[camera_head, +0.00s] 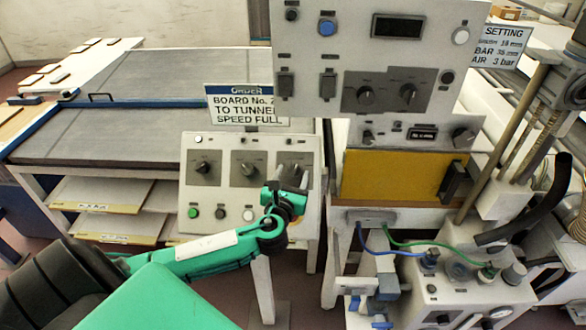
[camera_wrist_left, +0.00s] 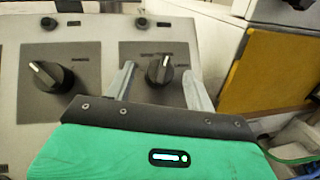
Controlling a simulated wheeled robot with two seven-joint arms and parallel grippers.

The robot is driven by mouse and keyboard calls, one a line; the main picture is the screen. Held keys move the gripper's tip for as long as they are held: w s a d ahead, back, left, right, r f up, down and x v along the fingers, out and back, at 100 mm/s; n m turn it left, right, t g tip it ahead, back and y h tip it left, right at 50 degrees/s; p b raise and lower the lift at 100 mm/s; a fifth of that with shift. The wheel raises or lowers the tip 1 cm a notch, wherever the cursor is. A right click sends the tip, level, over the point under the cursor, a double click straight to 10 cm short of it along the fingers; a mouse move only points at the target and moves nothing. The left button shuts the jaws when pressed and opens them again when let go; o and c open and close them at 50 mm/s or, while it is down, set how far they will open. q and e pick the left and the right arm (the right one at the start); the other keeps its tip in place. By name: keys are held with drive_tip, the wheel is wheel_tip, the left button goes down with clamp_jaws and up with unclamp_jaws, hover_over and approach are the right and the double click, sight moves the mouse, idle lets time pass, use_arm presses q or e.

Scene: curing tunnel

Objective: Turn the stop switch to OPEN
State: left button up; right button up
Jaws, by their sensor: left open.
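A small sloped control panel (camera_head: 230,195) carries three black rotary knobs on grey plates. The left knob (camera_head: 202,167) and middle knob (camera_head: 247,169) show clearly in the head view; my gripper partly covers the right one. My left gripper (camera_head: 290,178) is open and empty in front of the right knob. In the left wrist view the right knob (camera_wrist_left: 159,69) appears between the two open fingertips, with no clear contact. Its white mark points up, leaning slightly right. Another knob (camera_wrist_left: 45,75) sits to its left, its mark tilted up-left. The plate labels are too small to read. My right gripper is out of view.
Push buttons, including a green one (camera_head: 193,212), line the panel's lower edge. A taller control cabinet (camera_head: 375,60) with a yellow panel (camera_head: 395,177) stands to the right. A sign (camera_head: 247,105) stands behind the panel. Hoses and pipes crowd the far right.

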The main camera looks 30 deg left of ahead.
use_arm(q)
drive_tip(key=shift+w+a, duration=0.25)
drive_tip(key=shift+w, duration=0.45)
drive_tip(key=c, duration=1)
drive_tip(key=shift+o, duration=0.2)
drive_tip(key=shift+d+n+y, duration=0.1)
drive_tip(key=shift+n+y, duration=0.2)
drive_tip(key=shift+n, duration=0.2)
drive_tip(key=n+g+y, duration=0.2)
drive_tip(key=n+y, duration=0.2)
drive_tip(key=n, duration=0.1)
drive_tip(key=shift+w+d, duration=0.1)
drive_tip(key=shift+d, duration=0.05)
drive_tip(key=shift+w+d+n+g+y, duration=0.1)
drive_tip(key=shift+n+g+y, duration=0.75)
drive_tip(key=shift+n, duration=0.75)
drive_tip(key=shift+n+g+y, duration=0.55)
drive_tip(key=shift+n+g, duration=0.6)
drive_tip(key=shift+n, duration=0.75)
